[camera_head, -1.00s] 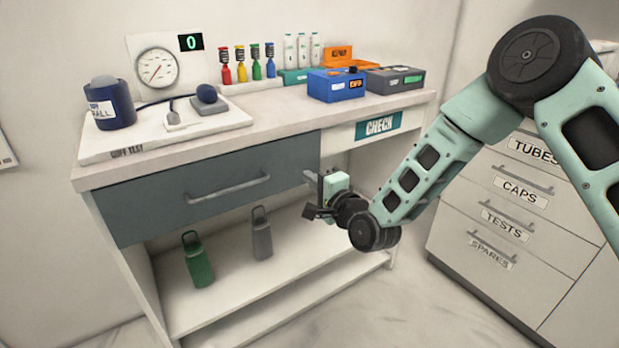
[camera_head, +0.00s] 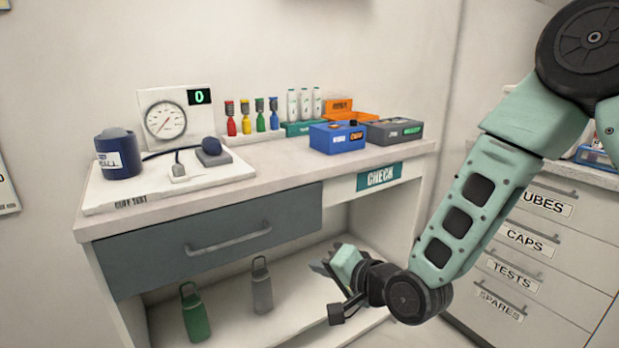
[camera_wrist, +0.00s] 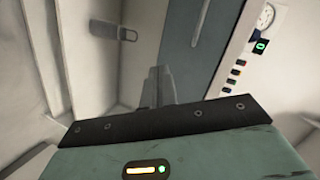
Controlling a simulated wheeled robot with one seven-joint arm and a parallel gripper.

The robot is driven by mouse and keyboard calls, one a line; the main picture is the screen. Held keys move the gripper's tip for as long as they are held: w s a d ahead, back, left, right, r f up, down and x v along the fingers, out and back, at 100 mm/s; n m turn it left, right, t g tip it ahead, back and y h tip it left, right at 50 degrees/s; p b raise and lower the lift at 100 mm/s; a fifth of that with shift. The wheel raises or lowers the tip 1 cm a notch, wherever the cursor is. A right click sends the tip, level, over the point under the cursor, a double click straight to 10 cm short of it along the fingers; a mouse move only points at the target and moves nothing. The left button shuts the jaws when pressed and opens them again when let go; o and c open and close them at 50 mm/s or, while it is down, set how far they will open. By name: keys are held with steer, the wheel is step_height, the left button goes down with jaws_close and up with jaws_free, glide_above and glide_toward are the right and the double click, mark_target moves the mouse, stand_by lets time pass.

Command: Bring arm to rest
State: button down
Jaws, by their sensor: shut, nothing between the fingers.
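My gripper (camera_head: 325,266) is at the lower middle of the head view, in front of the open shelf space under the desk. It points left, is shut and holds nothing. My arm comes down to it from the upper right. In the wrist view the gripper's dark fingers (camera_wrist: 158,88) show beyond its green housing. The desk's dark drawer front and the open shelf appear past them.
The desk (camera_head: 270,160) carries a cuff test board (camera_head: 140,190), several coloured bottles, a blue box (camera_head: 337,137) and a grey box (camera_head: 394,131). A green bottle (camera_head: 195,315) and a grey bottle (camera_head: 262,288) stand on the lower shelf. A labelled drawer cabinet (camera_head: 550,250) stands at right.

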steer(key=s+d+r+n+g+h, duration=0.2)
steer(key=s+d+n+g+h, duration=0.15)
steer(key=s, duration=0.55)
steer(key=s+d+r+n+g+h, duration=0.25)
steer(key=s+d+n, duration=0.2)
steer(key=s, duration=0.45)
steer(key=s+d+r+n+g+h, duration=0.1)
steer(key=s+d+n+g+h, duration=0.25)
steer(key=s, duration=0.55)
step_height(320, 180, up, 18)
steer(key=n+p, duration=0.1)
steer(key=p, duration=1.6)
steer(key=shift+s+a+g+y+p, duration=0.2)
steer(key=shift+s+g+y+p, duration=0.15)
steer(key=shift+y+p, duration=0.1)
steer(key=shift+n, duration=0.25)
